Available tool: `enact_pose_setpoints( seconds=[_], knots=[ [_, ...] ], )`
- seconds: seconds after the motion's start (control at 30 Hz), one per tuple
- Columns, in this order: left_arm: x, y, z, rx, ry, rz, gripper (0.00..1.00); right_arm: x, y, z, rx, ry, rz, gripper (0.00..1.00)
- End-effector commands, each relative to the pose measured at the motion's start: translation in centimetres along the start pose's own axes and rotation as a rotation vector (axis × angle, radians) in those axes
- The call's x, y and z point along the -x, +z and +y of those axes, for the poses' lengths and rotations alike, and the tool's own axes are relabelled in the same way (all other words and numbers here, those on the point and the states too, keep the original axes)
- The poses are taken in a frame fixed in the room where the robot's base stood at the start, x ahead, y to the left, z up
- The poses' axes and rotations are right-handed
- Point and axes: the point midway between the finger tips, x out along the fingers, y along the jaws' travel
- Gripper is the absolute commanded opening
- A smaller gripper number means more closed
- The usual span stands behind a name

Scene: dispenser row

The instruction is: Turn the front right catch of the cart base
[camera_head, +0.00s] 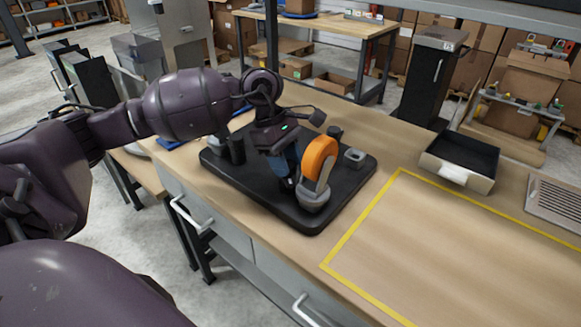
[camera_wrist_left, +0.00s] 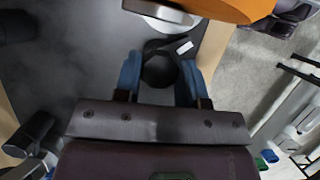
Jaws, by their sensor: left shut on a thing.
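The cart base (camera_head: 245,190) is a black rounded plate lying on the workbench. An orange caster wheel (camera_head: 319,158) in a grey fork stands on it near the front; its orange edge also shows at the top of the left wrist view (camera_wrist_left: 225,8). My left gripper (camera_head: 287,180) points down beside the wheel, at the plate's front edge. In the left wrist view its blue fingers (camera_wrist_left: 160,78) are shut on a black round catch (camera_wrist_left: 160,71) with a small white mark. In the head view the gripper and wheel hide most of this catch. My right gripper is out of view.
A black post (camera_head: 236,150), a dark knob (camera_head: 334,132) and a grey block (camera_head: 355,158) stand on the plate. A grey open bin (camera_head: 460,160) sits to the right. The yellow-taped bench area (camera_head: 450,245) is clear.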

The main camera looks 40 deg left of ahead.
Motion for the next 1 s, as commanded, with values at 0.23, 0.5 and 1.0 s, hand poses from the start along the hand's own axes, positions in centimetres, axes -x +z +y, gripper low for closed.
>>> enact_pose_setpoints(
  seconds=[0.23,0.5,1.0],
  knots=[
    [-0.6,-0.2,0.2,-0.215,-0.096,0.001,0.14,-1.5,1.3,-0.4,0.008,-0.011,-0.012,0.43],
    [-0.6,-0.2,0.3,-0.449,-0.193,-0.001,0.14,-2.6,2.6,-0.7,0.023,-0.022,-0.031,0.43],
    [-0.2,0.0,0.3,-0.749,-0.313,0.001,0.14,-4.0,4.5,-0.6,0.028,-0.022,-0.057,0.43]
  ],
)
